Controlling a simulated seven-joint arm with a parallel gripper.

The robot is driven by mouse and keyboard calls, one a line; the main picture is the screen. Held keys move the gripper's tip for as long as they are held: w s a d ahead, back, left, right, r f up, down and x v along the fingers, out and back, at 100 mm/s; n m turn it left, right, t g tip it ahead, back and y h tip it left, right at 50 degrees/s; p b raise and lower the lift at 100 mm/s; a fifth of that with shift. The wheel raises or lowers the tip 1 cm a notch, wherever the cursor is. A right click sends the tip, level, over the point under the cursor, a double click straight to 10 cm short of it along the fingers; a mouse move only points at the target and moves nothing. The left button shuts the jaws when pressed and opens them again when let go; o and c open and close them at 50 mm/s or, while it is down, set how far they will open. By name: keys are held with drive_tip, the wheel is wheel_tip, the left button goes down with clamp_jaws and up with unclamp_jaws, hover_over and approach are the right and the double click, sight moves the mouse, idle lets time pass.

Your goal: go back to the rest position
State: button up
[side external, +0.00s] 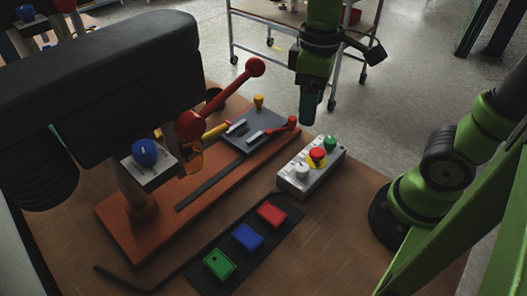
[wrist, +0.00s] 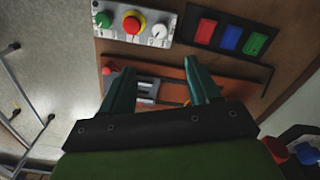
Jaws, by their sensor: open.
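My gripper (side external: 310,118) hangs pointing down above the back right of the brown table, its tips apart from anything under them in the side external view. In the wrist view its two teal fingers (wrist: 160,72) are spread with nothing between them. Below and beyond them is the orange base with a dark fixture (side external: 253,130), which also shows between the fingers in the wrist view (wrist: 147,88). A grey button box (side external: 313,168) with green, red and white buttons is in front of the gripper; it is also at the top of the wrist view (wrist: 158,18).
A large black machine head (side external: 100,70) with a red-knobbed lever (side external: 228,95) stands at the left. A dark strip holds red (side external: 271,214), blue (side external: 247,237) and green (side external: 219,263) blocks in front. A metal-framed cart (side external: 270,12) stands behind. The air around the gripper looks clear.

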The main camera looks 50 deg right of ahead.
drive_tip(key=d+m+t, duration=0.1)
drive_tip(key=m+t, duration=0.1)
drive_tip(key=d+r+m+t+y, duration=0.1)
drive_tip(key=m+t, duration=0.1)
drive_tip(key=m, duration=0.1)
drive_tip(key=d+r+m+t+y, duration=0.1)
drive_tip(key=d+m+t, duration=0.1)
drive_tip(key=m+t, duration=0.1)
drive_tip(key=shift+s+d, duration=0.1)
drive_tip(key=shift+s, duration=0.3)
idle(0.6)
